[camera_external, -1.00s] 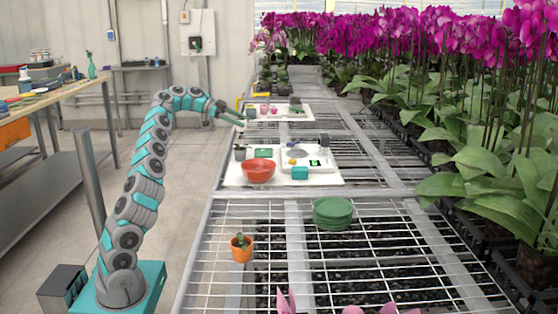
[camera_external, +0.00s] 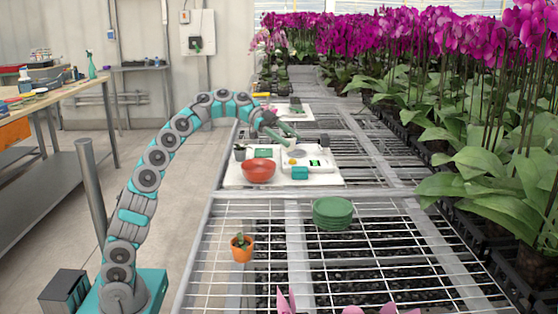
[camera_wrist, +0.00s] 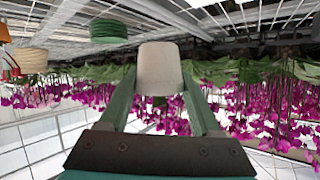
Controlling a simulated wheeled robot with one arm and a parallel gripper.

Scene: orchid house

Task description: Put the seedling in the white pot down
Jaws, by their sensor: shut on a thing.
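A whitish pot (camera_wrist: 159,68) sits between the two green fingers of my gripper (camera_wrist: 160,82) in the wrist view. The fingers are shut on its sides. The wrist view looks upside down, and I cannot make out the seedling of this pot there. In the external view my gripper (camera_external: 289,134) is above the far part of the white board (camera_external: 235,180), near the scale. The held pot is too small or hidden to tell there.
Nearer on the wire bench stand a green plate stack (camera_external: 333,214) and an orange pot (camera_external: 242,252) with a seedling. Tall orchids line the right.

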